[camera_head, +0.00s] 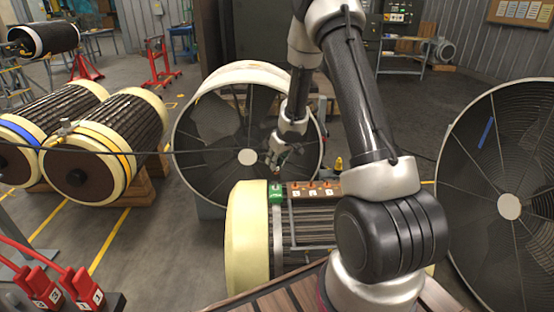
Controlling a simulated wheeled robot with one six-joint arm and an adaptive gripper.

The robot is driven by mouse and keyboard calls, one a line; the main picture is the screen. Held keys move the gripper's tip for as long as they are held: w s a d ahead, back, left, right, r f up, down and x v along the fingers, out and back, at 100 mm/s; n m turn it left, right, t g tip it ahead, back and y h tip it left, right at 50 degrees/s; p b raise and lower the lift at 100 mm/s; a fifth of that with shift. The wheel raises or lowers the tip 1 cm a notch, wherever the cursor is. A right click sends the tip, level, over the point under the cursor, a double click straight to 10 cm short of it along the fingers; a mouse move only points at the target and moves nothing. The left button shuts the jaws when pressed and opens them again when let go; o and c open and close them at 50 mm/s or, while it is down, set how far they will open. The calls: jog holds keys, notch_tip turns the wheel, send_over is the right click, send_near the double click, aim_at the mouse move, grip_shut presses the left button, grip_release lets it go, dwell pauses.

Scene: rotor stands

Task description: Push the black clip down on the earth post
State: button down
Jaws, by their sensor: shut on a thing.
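My gripper (276,168) is above the front rotor's terminal row, pointing down. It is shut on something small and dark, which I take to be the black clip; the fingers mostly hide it. A thin black cable (215,152) runs from the left edge to the gripper. Directly below is a green block (276,194), apparently the earth post's base, at the left end of the terminal row. The post's top is hard to make out, so I cannot tell whether the clip touches it.
A brown terminal strip (313,194) with several orange-topped posts lies right of the green block. Red clips (85,289) sit on a dark holder at lower left. A large fan housing (212,95) stands behind the gripper, another (509,206) at right. Wound rotors (108,147) lie left.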

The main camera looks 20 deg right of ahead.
aim_at(277, 171)
jog(key=shift+f, duration=3.05)
jog(key=shift+f, duration=0.5)
jog(key=c, duration=1.1)
grip_release()
jog(key=shift+c, duration=0.2)
